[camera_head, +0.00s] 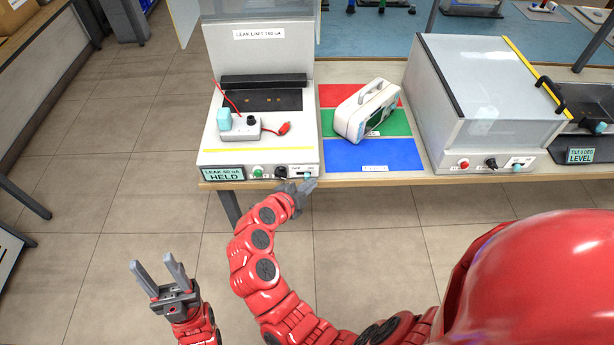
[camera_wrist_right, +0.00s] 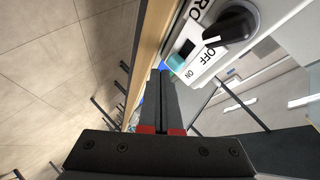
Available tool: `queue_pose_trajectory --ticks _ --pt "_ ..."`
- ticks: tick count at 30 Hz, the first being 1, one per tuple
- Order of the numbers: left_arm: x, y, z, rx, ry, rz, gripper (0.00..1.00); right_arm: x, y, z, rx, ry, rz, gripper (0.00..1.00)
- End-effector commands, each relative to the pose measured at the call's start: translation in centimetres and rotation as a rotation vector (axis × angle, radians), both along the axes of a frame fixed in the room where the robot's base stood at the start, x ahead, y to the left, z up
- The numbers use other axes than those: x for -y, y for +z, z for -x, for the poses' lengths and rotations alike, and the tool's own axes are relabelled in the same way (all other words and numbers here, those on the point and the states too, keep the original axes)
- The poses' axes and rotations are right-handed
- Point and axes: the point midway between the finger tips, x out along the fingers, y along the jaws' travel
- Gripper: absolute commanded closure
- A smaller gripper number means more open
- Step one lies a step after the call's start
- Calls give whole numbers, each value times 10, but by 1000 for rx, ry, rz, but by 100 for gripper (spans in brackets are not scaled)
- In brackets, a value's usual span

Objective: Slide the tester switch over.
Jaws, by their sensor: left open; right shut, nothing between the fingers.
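The tester (camera_head: 210,150) stands at the table's front edge; its display (camera_head: 223,174) reads HELD. Its front panel has a green button (camera_head: 258,171), a black knob (camera_head: 281,171) and the teal slide switch (camera_head: 307,175) at the right end. In the right wrist view the teal slider (camera_wrist_right: 176,64) sits at the slot's end nearer the ON label, with the dark slot open toward OFF. My right gripper (camera_head: 304,186) is shut and empty, its tips just by the switch; contact is unclear. My left gripper (camera_head: 158,272) is open and empty, low over the floor.
A white handheld device (camera_head: 366,110) lies on a red, green and blue mat (camera_head: 372,155). A second cased unit (camera_head: 485,100) with its own knob stands to the right, beside a black LEVEL unit (camera_head: 580,148). The table edge (camera_head: 380,182) runs below the panels.

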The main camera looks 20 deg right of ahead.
Motion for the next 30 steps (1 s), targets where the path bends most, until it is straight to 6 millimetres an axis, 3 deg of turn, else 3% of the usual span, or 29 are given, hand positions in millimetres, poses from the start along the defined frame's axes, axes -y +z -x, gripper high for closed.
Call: queue_pose_trajectory --ticks 30 --pt "0 -15 0 0 0 0 51 -16 0 -6 3 3 -2 100"
